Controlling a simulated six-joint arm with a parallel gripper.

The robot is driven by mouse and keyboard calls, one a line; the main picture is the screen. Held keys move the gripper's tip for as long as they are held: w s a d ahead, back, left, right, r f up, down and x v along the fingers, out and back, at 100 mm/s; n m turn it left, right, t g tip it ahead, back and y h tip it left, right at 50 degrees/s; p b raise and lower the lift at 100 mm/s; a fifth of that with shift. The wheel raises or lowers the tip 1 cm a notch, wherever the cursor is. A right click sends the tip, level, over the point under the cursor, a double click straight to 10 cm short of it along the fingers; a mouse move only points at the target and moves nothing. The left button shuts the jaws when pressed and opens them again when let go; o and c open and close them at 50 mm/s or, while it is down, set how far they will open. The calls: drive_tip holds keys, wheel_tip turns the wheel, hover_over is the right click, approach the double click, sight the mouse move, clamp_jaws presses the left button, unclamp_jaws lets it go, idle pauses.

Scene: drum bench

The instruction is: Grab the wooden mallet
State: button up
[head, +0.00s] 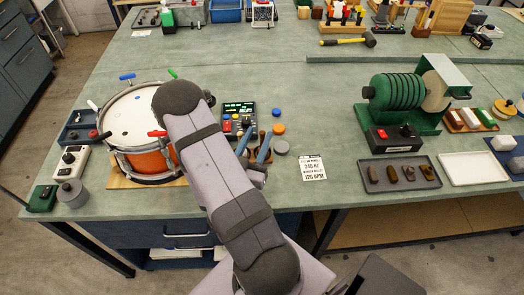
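A small brown wooden piece (262,135), which looks like part of the wooden mallet, shows just right of my arm, next to the drum controls. Most of it is hidden, so I cannot make out its full shape. My gripper (255,149) is low over the bench beside this piece, its blue-grey parts partly covered by my own arm. I cannot tell whether its fingers touch or hold the wood.
An orange drum (150,160) stands left of my arm. A control box (238,114), round knobs and a white card (313,168) lie close by. A green machine (405,100) and trays (375,177) stand right. A yellow-handled hammer (345,41) lies at the back.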

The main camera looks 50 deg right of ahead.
sight(261, 137)
drive_tip(key=shift+s+a+f, duration=0.1)
drive_tip(key=shift+s+f, duration=0.1)
drive_tip(key=shift+f, duration=0.75)
drive_tip(key=shift+w+d+b, duration=0.1)
drive_tip(key=shift+d+b, duration=0.15)
drive_tip(key=shift+b, duration=0.05)
drive_tip(key=shift+b+x, duration=0.4)
drive_tip(key=shift+x, duration=0.35)
drive_tip(key=shift+w+d+r+p, duration=0.15)
drive_tip(key=shift+d+p, duration=0.4)
drive_tip(key=shift+d, duration=0.05)
drive_tip(key=p+x, duration=0.1)
drive_tip(key=x, duration=0.2)
drive_tip(key=shift+w+d+f+p, duration=0.25)
drive_tip(key=shift+d+p, duration=0.1)
drive_tip(key=shift+d, duration=0.1)
drive_tip(key=shift+c, duration=0.2)
clamp_jaws()
